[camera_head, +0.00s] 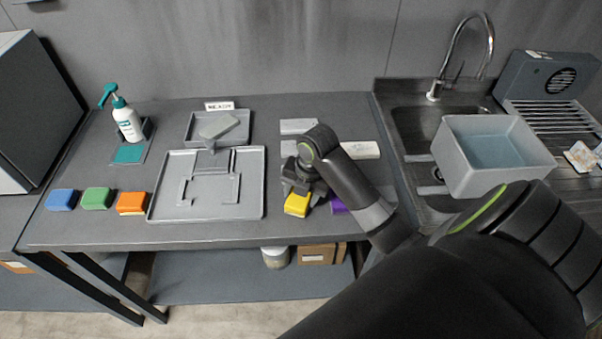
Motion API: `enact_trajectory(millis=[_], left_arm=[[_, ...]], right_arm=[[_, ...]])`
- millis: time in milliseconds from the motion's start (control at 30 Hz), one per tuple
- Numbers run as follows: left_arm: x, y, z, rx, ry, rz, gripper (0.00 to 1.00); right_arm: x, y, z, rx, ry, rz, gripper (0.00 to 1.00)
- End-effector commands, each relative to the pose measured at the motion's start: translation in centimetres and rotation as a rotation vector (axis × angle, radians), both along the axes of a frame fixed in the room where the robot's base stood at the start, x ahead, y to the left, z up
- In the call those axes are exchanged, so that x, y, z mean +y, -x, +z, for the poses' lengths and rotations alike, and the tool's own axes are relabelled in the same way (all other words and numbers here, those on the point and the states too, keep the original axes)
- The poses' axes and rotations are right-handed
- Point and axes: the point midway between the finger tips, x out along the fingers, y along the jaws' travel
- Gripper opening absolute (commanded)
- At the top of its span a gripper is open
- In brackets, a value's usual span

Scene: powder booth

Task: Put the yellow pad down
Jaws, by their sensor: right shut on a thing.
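The yellow pad (297,204) is at the front part of the grey table, right of the large grey tray. My right gripper (298,190) points down over it and is shut on it, covering its upper part. I cannot tell whether the pad touches the table top or is held slightly above it. My left gripper is not in view.
Blue (62,199), green (96,198) and orange (132,203) pads lie in a row at left. A purple pad (338,205) is close right of the yellow one, partly hidden by my arm. The large tray (254,205) lies between. A sink (405,120) and grey bin (462,165) are right.

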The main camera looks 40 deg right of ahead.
Motion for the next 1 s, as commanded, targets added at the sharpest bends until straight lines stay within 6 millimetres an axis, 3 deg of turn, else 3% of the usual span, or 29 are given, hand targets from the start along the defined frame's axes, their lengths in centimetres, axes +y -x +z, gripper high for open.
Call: enact_trajectory(millis=[367, 400, 567, 833, 1000], left_arm=[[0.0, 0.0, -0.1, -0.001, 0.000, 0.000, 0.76], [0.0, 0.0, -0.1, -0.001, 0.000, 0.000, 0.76], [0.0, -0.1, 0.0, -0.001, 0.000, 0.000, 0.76], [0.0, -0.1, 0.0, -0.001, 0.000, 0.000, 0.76], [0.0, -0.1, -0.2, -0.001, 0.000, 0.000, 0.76]], right_arm=[[0.0, 0.0, -0.6, -0.002, 0.001, 0.000, 0.16], [0.0, 0.0, -0.6, -0.002, 0.001, 0.000, 0.55], [0.0, 0.0, -0.6, -0.002, 0.001, 0.000, 0.75], [0.0, 0.0, -0.5, -0.002, 0.001, 0.000, 0.75], [-0.2, 0.1, 0.8, -0.006, 0.003, 0.001, 0.75]])
